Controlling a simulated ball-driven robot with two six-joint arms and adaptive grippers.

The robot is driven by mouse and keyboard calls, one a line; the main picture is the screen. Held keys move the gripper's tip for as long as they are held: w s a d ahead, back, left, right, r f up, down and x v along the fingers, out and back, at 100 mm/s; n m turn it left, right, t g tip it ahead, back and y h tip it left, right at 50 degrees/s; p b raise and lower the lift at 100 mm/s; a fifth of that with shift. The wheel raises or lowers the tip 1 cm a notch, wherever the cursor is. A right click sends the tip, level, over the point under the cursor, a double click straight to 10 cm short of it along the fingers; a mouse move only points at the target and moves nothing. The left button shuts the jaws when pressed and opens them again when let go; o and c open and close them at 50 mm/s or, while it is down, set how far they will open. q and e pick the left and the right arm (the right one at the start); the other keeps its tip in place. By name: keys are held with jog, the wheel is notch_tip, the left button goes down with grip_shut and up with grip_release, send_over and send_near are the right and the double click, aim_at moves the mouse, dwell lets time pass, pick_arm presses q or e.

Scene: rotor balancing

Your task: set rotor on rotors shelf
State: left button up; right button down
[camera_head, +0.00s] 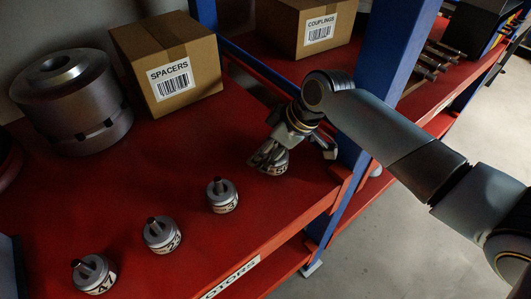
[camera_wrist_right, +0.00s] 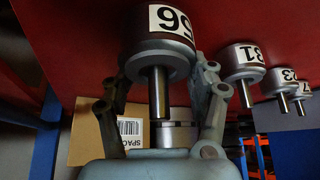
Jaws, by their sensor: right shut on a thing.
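My right gripper (camera_head: 284,146) is shut on a grey metal rotor (camera_head: 274,166) at the right part of the red rotors shelf (camera_head: 130,195), near its blue post. The held rotor is upright, on or just above the shelf surface; I cannot tell which. In the right wrist view, which looks upside down, this rotor (camera_wrist_right: 160,50) shows a label reading 56, and its shaft lies between the fingers (camera_wrist_right: 160,90). Three more labelled rotors (camera_head: 222,195), (camera_head: 161,234), (camera_head: 95,273) stand in a diagonal row to the left. My left gripper is not in view.
A SPACERS box (camera_head: 165,70) and a large grey metal cylinder (camera_head: 72,100) stand at the back left. A COUPLINGS box (camera_head: 315,30) is on the bay behind. The blue post (camera_head: 385,60) is close to my right arm. Bare shelf lies between the rotors and the boxes.

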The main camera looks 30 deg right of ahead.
jog(key=shift+f, duration=0.7)
jog(key=shift+f, duration=0.15)
jog(key=shift+c, duration=1.8)
grip_release()
jog(key=shift+s+f, duration=0.1)
jog(key=shift+r, duration=0.25)
jog(key=v, duration=1.1)
jog(key=shift+s+r, duration=0.2)
jog(key=shift+r, duration=0.15)
jog(key=shift+d, duration=0.1)
